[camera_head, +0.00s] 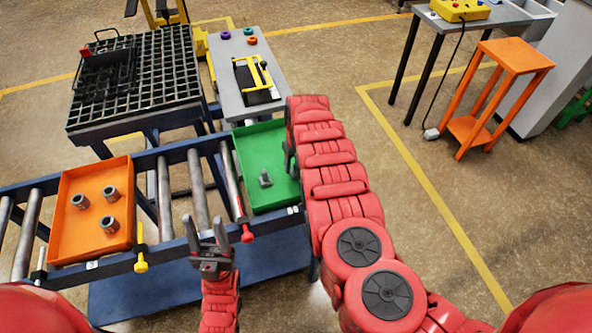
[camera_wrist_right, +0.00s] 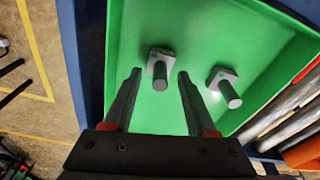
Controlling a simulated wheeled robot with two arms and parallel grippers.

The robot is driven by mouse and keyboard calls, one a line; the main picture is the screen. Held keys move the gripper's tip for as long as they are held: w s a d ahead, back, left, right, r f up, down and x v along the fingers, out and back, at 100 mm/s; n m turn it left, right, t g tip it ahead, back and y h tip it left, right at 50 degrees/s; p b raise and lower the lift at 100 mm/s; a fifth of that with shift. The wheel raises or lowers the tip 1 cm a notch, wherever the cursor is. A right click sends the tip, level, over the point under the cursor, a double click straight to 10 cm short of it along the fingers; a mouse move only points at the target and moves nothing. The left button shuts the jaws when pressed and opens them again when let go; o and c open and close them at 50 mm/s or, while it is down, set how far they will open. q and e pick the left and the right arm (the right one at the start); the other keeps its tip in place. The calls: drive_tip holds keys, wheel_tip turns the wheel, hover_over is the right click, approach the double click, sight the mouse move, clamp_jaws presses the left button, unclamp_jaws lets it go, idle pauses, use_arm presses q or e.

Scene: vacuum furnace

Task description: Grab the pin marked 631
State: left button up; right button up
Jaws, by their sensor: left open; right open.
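The green tray (camera_head: 259,135) holds two grey pins with square bases. The right wrist view shows one pin (camera_wrist_right: 158,68) just beyond and between my right gripper's (camera_wrist_right: 158,76) open fingertips, and another pin (camera_wrist_right: 226,88) to the right. The head view shows only one pin (camera_head: 265,179); my right arm covers part of the tray. No number is readable on either pin. My right gripper (camera_head: 290,157) is open, pointing down over the tray, mostly hidden in the head view. My left gripper (camera_head: 207,228) is open and empty in front of the roller conveyor.
An orange tray (camera_head: 70,238) with three grey cylindrical parts (camera_head: 109,194) sits on the rollers at left. A yellow handle (camera_head: 140,262) and red handle (camera_head: 247,234) hang at the front rail. A grated table (camera_head: 150,75) and a grey table (camera_head: 226,72) stand behind.

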clamp_jaws()
idle(1.4)
